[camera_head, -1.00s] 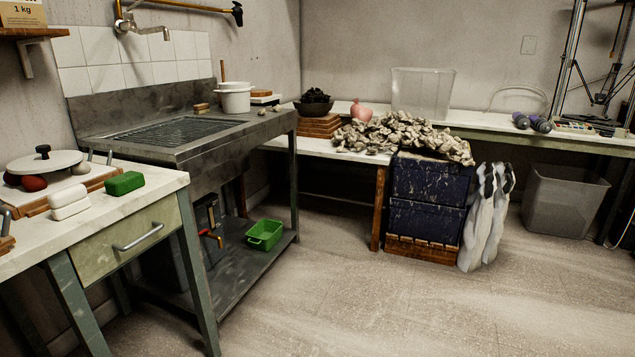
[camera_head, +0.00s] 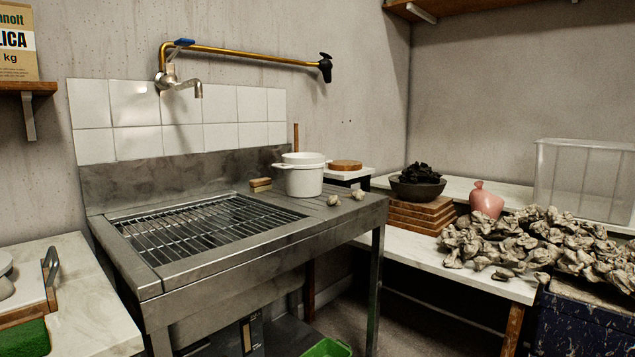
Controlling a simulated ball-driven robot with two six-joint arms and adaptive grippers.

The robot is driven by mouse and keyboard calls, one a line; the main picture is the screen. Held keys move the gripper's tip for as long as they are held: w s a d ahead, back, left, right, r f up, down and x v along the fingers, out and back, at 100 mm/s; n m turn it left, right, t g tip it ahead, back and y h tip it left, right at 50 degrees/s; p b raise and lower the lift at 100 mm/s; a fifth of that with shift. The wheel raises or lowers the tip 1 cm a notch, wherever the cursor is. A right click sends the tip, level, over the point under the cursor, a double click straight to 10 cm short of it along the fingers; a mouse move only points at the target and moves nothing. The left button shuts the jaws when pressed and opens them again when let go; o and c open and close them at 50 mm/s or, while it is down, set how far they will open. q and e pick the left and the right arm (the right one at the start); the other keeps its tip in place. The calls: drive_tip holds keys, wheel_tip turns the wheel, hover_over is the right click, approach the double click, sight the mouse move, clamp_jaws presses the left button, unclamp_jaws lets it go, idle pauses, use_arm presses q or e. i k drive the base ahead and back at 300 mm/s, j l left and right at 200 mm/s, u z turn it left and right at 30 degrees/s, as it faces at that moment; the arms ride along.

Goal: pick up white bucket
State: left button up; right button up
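The white bucket (camera_head: 304,178) stands upright on the right end of the metal sink unit (camera_head: 262,236), beside the slatted drain grid. It has a wide rim, and something white shows at its top. A thin brown stick rises behind it. Neither of my grippers is in view.
Two small pale lumps (camera_head: 345,196) lie right of the bucket, and a small brush or block (camera_head: 260,184) lies left of it. A tap (camera_head: 180,82) hangs over the grid. A dark bowl (camera_head: 417,184) on boards, a pink vase (camera_head: 486,201) and a clay heap (camera_head: 536,240) stand further right.

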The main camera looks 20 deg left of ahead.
sight(303, 172)
drive_tip(key=i+u, duration=0.35)
drive_tip(key=i+l+u, duration=0.25)
drive_tip(key=u, duration=0.15)
drive_tip(key=i+l+u, duration=0.35)
drive_tip(key=i+j, duration=0.05)
drive_tip(key=j, duration=0.05)
